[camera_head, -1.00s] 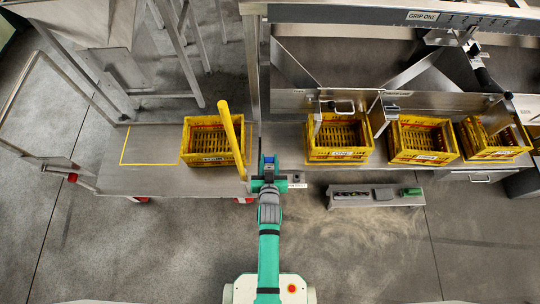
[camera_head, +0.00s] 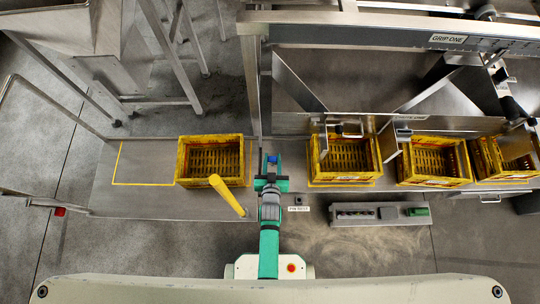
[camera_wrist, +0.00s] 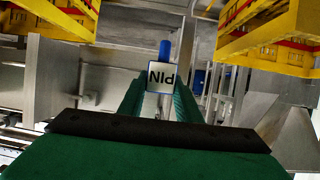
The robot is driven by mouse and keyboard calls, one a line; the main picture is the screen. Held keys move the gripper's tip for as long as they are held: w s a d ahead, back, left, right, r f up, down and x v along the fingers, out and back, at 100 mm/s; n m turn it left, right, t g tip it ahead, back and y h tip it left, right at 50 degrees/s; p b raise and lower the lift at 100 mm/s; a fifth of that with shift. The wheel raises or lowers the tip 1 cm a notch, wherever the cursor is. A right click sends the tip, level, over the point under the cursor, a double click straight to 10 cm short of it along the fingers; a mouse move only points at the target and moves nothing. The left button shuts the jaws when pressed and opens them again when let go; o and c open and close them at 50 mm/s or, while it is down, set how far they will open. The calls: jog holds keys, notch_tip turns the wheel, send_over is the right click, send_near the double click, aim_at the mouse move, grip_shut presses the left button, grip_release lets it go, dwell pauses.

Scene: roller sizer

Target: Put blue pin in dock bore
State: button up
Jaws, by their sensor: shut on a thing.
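The blue pin (camera_head: 271,160) is held upright at the tip of my gripper (camera_head: 270,178), over the front part of the metal bench. In the wrist view the blue pin (camera_wrist: 165,48) rises behind a pale block (camera_wrist: 162,77) marked "PIN", which reads upside down. The green fingers (camera_wrist: 160,95) are closed in on either side of this block. A small grey block with a dark spot (camera_head: 298,200) sits at the bench's front edge, just right of my gripper, with a white label below it. I cannot tell whether that spot is the dock bore.
Yellow crates stand left (camera_head: 247,170) and right (camera_head: 315,165) of my gripper, with more further right. A yellow post (camera_head: 228,195) rises close on the left. A grey tray (camera_head: 380,222) with a green item lies at front right. A steel upright (camera_head: 252,90) stands behind.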

jog(key=s+f, duration=0.9)
jog(key=s, duration=0.3)
jog(key=shift+a+f, duration=0.35)
jog(key=shift+a, duration=0.1)
jog(key=shift+s, duration=0.15)
jog(key=shift+f, duration=2.85)
jog(key=shift+f, duration=2.05)
jog(key=o, duration=1.1)
jog(key=shift+s, duration=0.1)
jog(key=v, duration=1)
jog(key=shift+s+d+r, duration=0.15)
jog(key=shift+s+r, duration=0.05)
